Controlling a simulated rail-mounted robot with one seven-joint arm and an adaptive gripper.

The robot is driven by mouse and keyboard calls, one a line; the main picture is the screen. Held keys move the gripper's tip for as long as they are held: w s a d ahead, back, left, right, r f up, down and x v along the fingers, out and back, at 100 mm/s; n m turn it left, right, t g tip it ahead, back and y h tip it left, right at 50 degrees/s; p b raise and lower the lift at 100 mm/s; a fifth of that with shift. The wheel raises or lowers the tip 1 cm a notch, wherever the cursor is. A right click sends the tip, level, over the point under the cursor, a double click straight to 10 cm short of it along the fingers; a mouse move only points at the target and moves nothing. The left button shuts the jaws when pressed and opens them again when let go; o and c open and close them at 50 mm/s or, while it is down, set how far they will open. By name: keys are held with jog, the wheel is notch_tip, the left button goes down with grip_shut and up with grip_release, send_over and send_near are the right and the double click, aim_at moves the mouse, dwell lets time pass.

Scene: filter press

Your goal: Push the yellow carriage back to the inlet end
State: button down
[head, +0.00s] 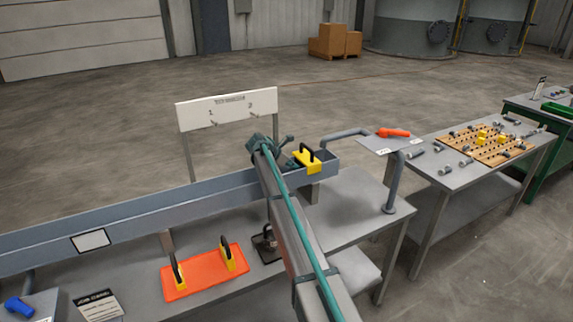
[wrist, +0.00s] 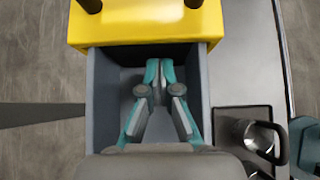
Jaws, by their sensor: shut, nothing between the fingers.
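The yellow carriage (head: 308,160) with a black handle sits on the grey trough-like beam (head: 130,212), near its right end in the head view. In the wrist view the carriage (wrist: 145,28) spans the trough (wrist: 103,110) at the top. My gripper (wrist: 159,68) is shut and empty, low between the trough walls, with its fingertips facing the carriage's near side. I cannot tell whether they touch it. In the head view my gripper (head: 283,152) is just left of the carriage, its fingertips mostly hidden.
An orange plate (head: 204,272) with two yellow-and-black handles lies on the bench below the beam. A white board (head: 228,108) stands behind. An orange handle (head: 393,133) is on a pipe at right, a blue one (head: 18,306) at left. A metal mug (wrist: 258,137) is beside the trough.

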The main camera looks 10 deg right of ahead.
aim_at(302, 160)
jog(key=shift+w+d, duration=0.1)
jog(key=shift+d, duration=0.25)
jog(key=d, duration=0.2)
jog(key=w+d, duration=0.1)
jog(key=d, duration=0.2)
jog(key=shift+w+r, duration=0.1)
jog(key=shift+a+p, duration=0.1)
jog(key=shift+p, duration=0.25)
